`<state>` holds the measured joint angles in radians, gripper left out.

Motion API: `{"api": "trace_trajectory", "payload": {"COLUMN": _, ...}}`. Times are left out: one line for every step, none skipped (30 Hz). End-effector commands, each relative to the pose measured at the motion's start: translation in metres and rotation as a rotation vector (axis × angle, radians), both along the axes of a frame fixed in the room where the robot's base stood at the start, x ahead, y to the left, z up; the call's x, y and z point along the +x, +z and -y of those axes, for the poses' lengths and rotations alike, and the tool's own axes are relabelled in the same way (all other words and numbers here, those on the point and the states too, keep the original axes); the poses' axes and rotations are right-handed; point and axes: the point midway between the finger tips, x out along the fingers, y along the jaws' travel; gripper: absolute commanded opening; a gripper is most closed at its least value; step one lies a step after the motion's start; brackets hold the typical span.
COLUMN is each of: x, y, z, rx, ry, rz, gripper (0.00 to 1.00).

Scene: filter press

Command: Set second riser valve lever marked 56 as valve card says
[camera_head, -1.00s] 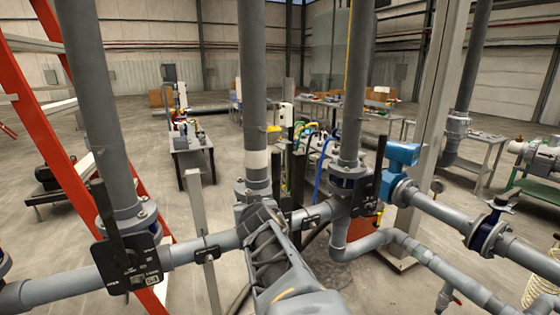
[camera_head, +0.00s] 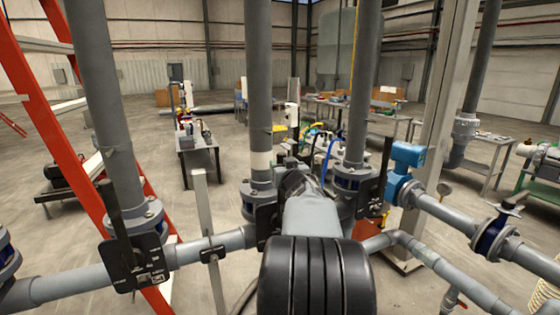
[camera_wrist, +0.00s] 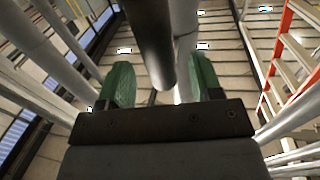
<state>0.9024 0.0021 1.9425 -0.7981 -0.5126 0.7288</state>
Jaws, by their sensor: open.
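Upright grey risers stand along a pipe in the head view. The left riser (camera_head: 104,100) has a black valve plate (camera_head: 140,270) with an upright black lever (camera_head: 112,212). The middle riser (camera_head: 258,85) has a valve plate (camera_head: 267,222) partly hidden by my arm; its lever cannot be made out there. The right riser (camera_head: 364,80) has an upright black lever (camera_head: 382,172). No mark 56 or valve card is readable. In the wrist view my gripper (camera_wrist: 158,80) is open, green fingers apart. A dark rounded bar (camera_wrist: 150,40), possibly a lever, shows between them; contact is unclear.
A red ladder frame (camera_head: 52,135) stands at the left. A blue valve body (camera_head: 408,155) and elbowed pipe (camera_head: 430,257) lie right of the risers. A thin post (camera_head: 207,240) stands before the pipe. Benches (camera_head: 198,160) are farther back, with open floor between.

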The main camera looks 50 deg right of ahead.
Motion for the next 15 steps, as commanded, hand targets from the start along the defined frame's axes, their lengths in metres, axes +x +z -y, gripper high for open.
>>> {"api": "trace_trajectory", "payload": {"x": 0.008, "y": 0.001, "z": 0.004, "rx": 0.001, "ry": 0.002, "rz": -0.002, "gripper": 0.59}}
{"api": "trace_trajectory", "payload": {"x": 0.012, "y": 0.000, "z": 0.006, "rx": 0.000, "ry": 0.002, "rz": -0.002, "gripper": 0.59}}
{"api": "trace_trajectory", "payload": {"x": 0.016, "y": 0.000, "z": 0.009, "rx": 0.001, "ry": 0.001, "rz": -0.002, "gripper": 0.59}}
{"api": "trace_trajectory", "payload": {"x": 0.019, "y": 0.001, "z": 0.011, "rx": 0.001, "ry": 0.001, "rz": 0.000, "gripper": 0.59}}
{"api": "trace_trajectory", "payload": {"x": 0.022, "y": 0.001, "z": 0.013, "rx": 0.001, "ry": 0.000, "rz": -0.002, "gripper": 0.59}}
{"api": "trace_trajectory", "payload": {"x": 0.025, "y": 0.001, "z": 0.015, "rx": 0.000, "ry": 0.000, "rz": -0.002, "gripper": 0.59}}
{"api": "trace_trajectory", "payload": {"x": 0.027, "y": 0.001, "z": 0.016, "rx": 0.000, "ry": 0.000, "rz": -0.002, "gripper": 0.59}}
{"api": "trace_trajectory", "payload": {"x": 0.029, "y": 0.000, "z": 0.017, "rx": 0.000, "ry": 0.000, "rz": -0.002, "gripper": 0.59}}
{"api": "trace_trajectory", "payload": {"x": 0.031, "y": 0.001, "z": 0.018, "rx": 0.000, "ry": 0.000, "rz": -0.001, "gripper": 0.59}}
{"api": "trace_trajectory", "payload": {"x": 0.033, "y": 0.000, "z": 0.019, "rx": 0.001, "ry": 0.000, "rz": -0.001, "gripper": 0.59}}
{"api": "trace_trajectory", "payload": {"x": 0.034, "y": 0.000, "z": 0.020, "rx": 0.001, "ry": 0.000, "rz": -0.001, "gripper": 0.59}}
{"api": "trace_trajectory", "payload": {"x": 0.035, "y": 0.000, "z": 0.021, "rx": 0.001, "ry": 0.000, "rz": -0.001, "gripper": 0.59}}
{"api": "trace_trajectory", "payload": {"x": 0.036, "y": 0.000, "z": 0.021, "rx": 0.001, "ry": 0.000, "rz": -0.001, "gripper": 0.59}}
{"api": "trace_trajectory", "payload": {"x": 0.036, "y": 0.000, "z": 0.022, "rx": 0.001, "ry": 0.000, "rz": -0.001, "gripper": 0.59}}
{"api": "trace_trajectory", "payload": {"x": 0.037, "y": 0.000, "z": 0.022, "rx": 0.001, "ry": 0.000, "rz": -0.001, "gripper": 0.59}}
